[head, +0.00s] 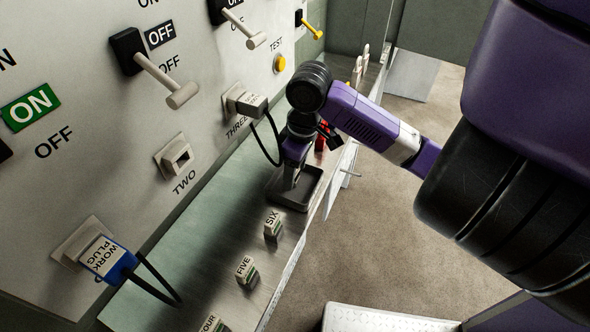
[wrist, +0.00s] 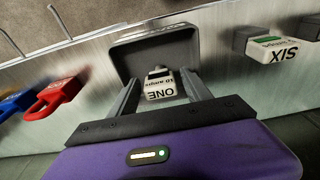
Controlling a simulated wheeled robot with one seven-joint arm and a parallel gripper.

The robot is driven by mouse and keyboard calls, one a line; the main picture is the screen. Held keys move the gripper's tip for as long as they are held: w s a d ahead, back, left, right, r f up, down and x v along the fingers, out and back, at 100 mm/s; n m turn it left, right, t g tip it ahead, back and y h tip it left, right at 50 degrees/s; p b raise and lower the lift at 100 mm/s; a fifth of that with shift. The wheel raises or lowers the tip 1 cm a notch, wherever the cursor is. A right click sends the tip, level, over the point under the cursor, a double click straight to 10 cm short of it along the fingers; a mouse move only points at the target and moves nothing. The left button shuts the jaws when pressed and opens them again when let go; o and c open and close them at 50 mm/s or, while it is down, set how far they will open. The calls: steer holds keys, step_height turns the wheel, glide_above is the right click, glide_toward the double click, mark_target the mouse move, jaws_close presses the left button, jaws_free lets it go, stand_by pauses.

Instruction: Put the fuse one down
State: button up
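Fuse one (wrist: 160,90), a small pale block marked ONE, shows in the wrist view over the dark grey tray (wrist: 190,28). My gripper (wrist: 160,78) points down at the tray, with one finger on each side of the fuse. The fingers look spread, with narrow gaps between them and the fuse. I cannot tell for sure whether the fuse rests on the tray floor. In the head view my gripper (head: 292,175) is low over the tray (head: 312,194) on the shelf, and it largely hides the fuse.
Fuse six (head: 273,226) and fuse five (head: 247,271) stand along the shelf (head: 195,260). Red (wrist: 55,98) and blue padlocks (wrist: 17,103) lie on the tray's other side. A panel with levers and sockets rises behind; a black cable (head: 264,148) hangs near my gripper.

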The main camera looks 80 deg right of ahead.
steer(key=shift+r, duration=0.1)
step_height(320, 180, up, 12)
steer(key=s+p, duration=0.1)
steer(key=shift+s+a+p, duration=0.15)
steer(key=shift+s+p, duration=0.05)
steer(key=shift+p, duration=0.15)
steer(key=shift+s, duration=0.1)
stand_by(0.7)
